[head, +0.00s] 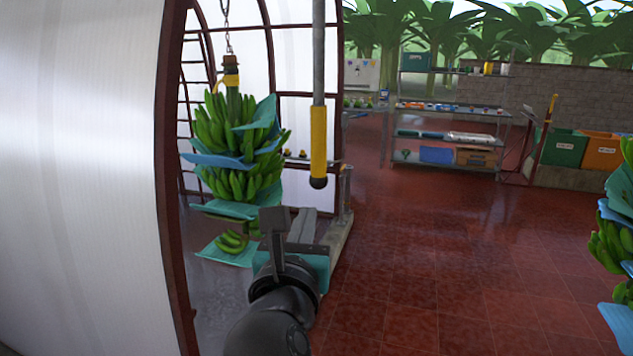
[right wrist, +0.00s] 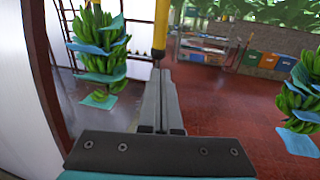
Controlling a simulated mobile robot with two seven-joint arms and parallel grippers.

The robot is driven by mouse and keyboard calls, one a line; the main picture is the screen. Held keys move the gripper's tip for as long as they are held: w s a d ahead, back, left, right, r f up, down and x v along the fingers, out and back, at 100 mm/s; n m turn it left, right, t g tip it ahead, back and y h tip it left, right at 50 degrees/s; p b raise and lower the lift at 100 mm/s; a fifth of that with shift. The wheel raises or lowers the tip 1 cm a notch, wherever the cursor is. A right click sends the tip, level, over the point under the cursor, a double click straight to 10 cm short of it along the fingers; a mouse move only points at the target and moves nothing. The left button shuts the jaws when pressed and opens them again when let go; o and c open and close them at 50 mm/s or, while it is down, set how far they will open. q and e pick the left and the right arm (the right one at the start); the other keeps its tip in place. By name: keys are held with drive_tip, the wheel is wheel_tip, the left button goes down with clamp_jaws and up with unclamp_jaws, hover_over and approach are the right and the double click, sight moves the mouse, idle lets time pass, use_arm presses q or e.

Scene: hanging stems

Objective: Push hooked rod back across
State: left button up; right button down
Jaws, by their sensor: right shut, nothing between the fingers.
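The rod hangs down from the top of the head view, a grey shaft with a yellow sleeve (head: 319,140) and a dark rounded lower end. Its hook is out of frame. My right gripper (head: 304,212) is shut and empty, pointing away from me, just below and left of the rod's lower end in the head view. In the right wrist view, the yellow sleeve (right wrist: 160,28) stands upright right beyond my shut fingertips (right wrist: 159,73). I cannot tell whether they touch. My left gripper is not in view.
A banana bunch (head: 240,150) with blue sheets hangs on a chain at left, close to my right arm. Another bunch (head: 612,245) hangs at the right edge. A white panel wall (head: 75,180) fills the left. Shelves (head: 450,130) stand behind. The red tiled floor (head: 450,260) is clear.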

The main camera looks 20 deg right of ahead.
sight(318, 175)
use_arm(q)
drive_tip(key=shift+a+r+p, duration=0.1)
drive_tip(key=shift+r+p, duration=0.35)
use_arm(e)
drive_tip(key=x, duration=1.4)
drive_tip(key=shift+w, duration=0.1)
